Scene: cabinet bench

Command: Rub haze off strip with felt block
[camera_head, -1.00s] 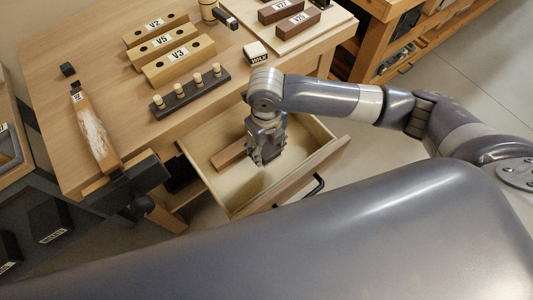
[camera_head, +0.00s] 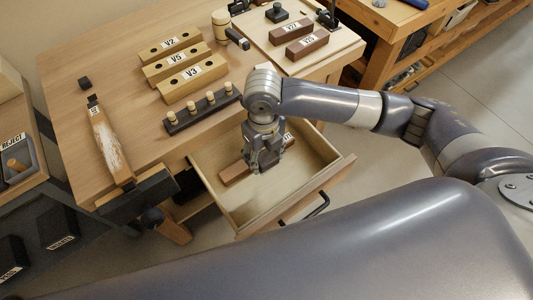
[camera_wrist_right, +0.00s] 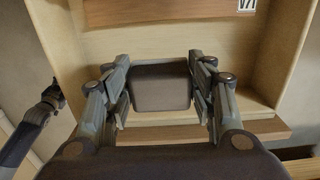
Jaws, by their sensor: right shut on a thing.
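The strip (camera_head: 108,143) is a long wooden piece at the bench's left, with a whitish haze along its face. Its near end is at a dark vise (camera_head: 140,198). My right gripper (camera_head: 264,163) is over the open drawer (camera_head: 240,212) in the head view. In the right wrist view its fingers are shut on a dark grey-brown block (camera_wrist_right: 160,87), which looks like the felt block. The gripper mostly hides this block in the head view. The gripper is well to the right of the strip, apart from it.
A brown labelled bar (camera_head: 236,172) lies in the drawer, partly behind my gripper. A dark peg rack (camera_head: 203,110) and pale drilled blocks (camera_head: 193,80) stand on the bench. A small dark cube (camera_head: 85,83) sits near the strip's far end. Bench top between strip and rack is clear.

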